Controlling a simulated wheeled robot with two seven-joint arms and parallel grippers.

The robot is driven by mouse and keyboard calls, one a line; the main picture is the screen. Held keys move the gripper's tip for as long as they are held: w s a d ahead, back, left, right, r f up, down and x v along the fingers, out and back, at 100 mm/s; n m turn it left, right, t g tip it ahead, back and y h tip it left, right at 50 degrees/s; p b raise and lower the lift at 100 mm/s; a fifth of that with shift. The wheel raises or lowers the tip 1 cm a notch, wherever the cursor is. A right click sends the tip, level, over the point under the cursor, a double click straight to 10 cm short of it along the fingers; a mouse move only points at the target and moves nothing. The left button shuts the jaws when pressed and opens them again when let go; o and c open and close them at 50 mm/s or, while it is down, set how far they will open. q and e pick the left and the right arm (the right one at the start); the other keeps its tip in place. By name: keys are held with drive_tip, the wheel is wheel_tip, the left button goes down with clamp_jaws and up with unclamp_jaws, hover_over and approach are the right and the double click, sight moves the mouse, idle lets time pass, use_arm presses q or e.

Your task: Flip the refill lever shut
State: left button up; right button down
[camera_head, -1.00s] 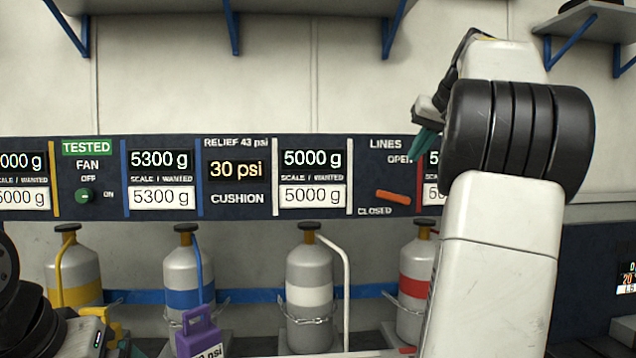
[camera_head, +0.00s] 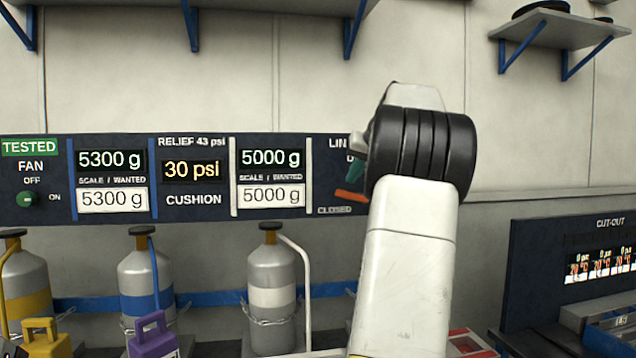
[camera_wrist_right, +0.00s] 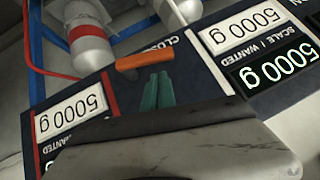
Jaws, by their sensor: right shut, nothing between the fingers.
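The orange lever (camera_head: 350,196) is on the dark panel under the LINES label, near the word CLOSED, partly hidden behind my right arm in the head view. In the right wrist view the orange lever (camera_wrist_right: 130,62) lies just beyond my fingertips, close to the letters of CLOSED. My right gripper (camera_head: 354,170) has teal fingers and is at the panel, just above the lever. In the right wrist view the right gripper (camera_wrist_right: 157,90) is shut with nothing in it; I cannot tell whether it touches the lever. My left gripper is not in view.
The panel (camera_head: 110,222) carries scale displays and a fan knob (camera_head: 27,199). A cut-out unit (camera_head: 540,250) is at the right. Blue-bracketed shelves (camera_head: 560,32) hang above.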

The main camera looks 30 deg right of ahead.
sight(344, 191)
drive_tip(key=shift+w+a+f, duration=0.1)
drive_tip(key=shift+a+f, duration=0.05)
drive_tip(key=shift+f, duration=0.35)
drive_tip(key=shift+a+f, duration=0.15)
drive_tip(key=shift+f, duration=0.35)
drive_tip(key=shift+w+a+f+h, duration=0.2)
drive_tip(key=shift+a+f+h, duration=0.2)
drive_tip(key=shift+a+f, duration=0.35)
drive_tip(key=shift+d+f, duration=0.1)
